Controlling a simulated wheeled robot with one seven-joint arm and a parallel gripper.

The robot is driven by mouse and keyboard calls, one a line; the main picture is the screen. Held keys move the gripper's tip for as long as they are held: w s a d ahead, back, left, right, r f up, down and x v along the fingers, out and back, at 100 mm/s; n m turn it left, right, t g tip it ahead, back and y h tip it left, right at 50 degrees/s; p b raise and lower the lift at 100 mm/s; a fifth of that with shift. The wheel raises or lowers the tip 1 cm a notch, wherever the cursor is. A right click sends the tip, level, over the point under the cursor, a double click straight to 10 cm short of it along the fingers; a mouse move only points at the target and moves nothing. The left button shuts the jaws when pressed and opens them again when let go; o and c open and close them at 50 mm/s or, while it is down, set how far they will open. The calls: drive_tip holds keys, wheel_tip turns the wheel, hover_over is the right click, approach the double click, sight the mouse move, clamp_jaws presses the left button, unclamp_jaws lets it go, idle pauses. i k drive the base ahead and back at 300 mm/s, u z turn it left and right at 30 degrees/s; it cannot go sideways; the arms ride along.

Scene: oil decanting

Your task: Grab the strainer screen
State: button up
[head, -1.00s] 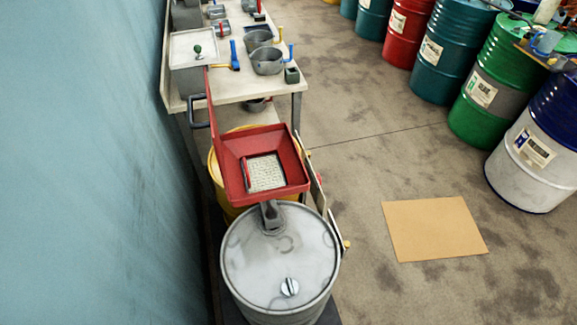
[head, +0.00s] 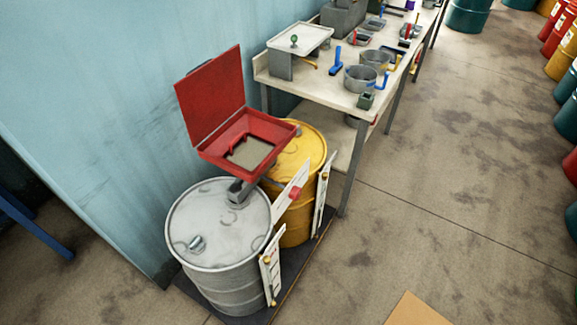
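The strainer screen (head: 249,152) is a grey mesh panel lying in the bottom of a red square funnel (head: 284,133). The mesh has a red handle-like bar along its left and upper side. The funnel's red lid (head: 211,97) stands open, tilted up at the back left. My gripper is not in view.
A yellow drum (head: 296,155) stands behind the grey one, both on a dark low platform. White signs (head: 270,264) hang at their right. A workbench (head: 335,98) with pots and tools is at the back. Floor to the right is clear, with a cardboard sheet (head: 415,311).

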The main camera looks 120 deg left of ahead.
sight(251, 151)
drive_tip(key=i, duration=0.3)
drive_tip(key=z, duration=3.05)
drive_tip(key=k, duration=2.95)
drive_tip(key=z, duration=0.5)
drive_tip(key=i, duration=0.5)
drive_tip(key=z, duration=0.05)
